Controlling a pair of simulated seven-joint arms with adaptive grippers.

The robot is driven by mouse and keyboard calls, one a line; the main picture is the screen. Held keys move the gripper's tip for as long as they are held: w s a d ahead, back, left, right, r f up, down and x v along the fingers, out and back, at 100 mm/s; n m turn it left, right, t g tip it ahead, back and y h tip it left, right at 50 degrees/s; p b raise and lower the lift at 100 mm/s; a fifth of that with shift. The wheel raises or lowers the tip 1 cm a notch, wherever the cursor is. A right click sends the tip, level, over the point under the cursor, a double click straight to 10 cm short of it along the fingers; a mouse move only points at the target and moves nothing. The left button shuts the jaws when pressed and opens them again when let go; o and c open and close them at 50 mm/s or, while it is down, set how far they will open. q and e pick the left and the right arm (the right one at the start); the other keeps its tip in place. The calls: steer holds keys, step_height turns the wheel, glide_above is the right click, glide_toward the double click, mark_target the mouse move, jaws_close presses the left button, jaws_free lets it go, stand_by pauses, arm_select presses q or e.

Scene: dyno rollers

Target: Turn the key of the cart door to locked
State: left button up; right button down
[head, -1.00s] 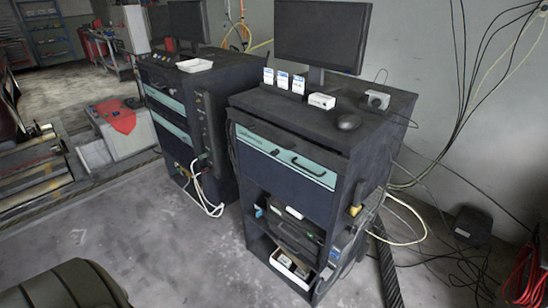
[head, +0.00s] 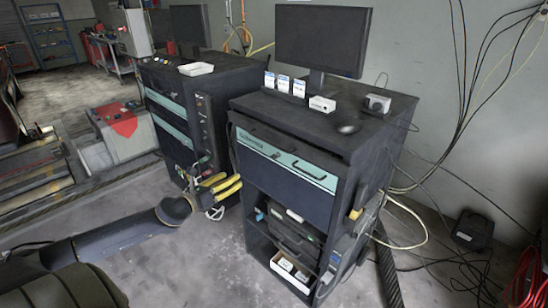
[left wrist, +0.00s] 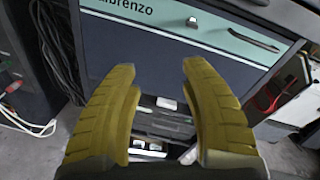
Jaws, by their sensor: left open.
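The cart door (head: 285,190) is a dark blue front panel with a teal strip on the right-hand cart. It looks shut. A small grey piece on the strip, which looks like the key (left wrist: 192,22), shows beyond my fingertips in the left wrist view. Its turn position is too small to read. My left gripper (head: 230,184) has yellow fingers, spread open and empty. It is in front and to the left of the door, apart from it. The gripper also shows in the left wrist view (left wrist: 160,68), aimed at the door below the strip. My right gripper is not in view.
A black door handle (left wrist: 254,40) is right of the key. A monitor (head: 322,42), mouse (head: 348,128) and small boxes stand on the cart. Open shelves (head: 290,235) lie below the door. A second cart (head: 200,110) stands left. Cables hang at right.

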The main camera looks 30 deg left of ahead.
mark_target(272, 157)
arm_select(q)
steer(key=d+r+m, duration=0.1)
steer(key=d+r+m+h, duration=0.1)
steer(key=d+m, duration=0.1)
steer(key=d+r+m, duration=0.1)
steer(key=m, duration=0.1)
steer(key=shift+s+d+r+t+h, duration=0.2)
steer(key=shift+r+t+h, duration=0.1)
steer(key=shift+h, duration=0.1)
steer(key=shift+x, duration=8.6)
steer(key=shift+o, duration=0.2)
steer(key=shift+a+f, duration=0.1)
jaws_close()
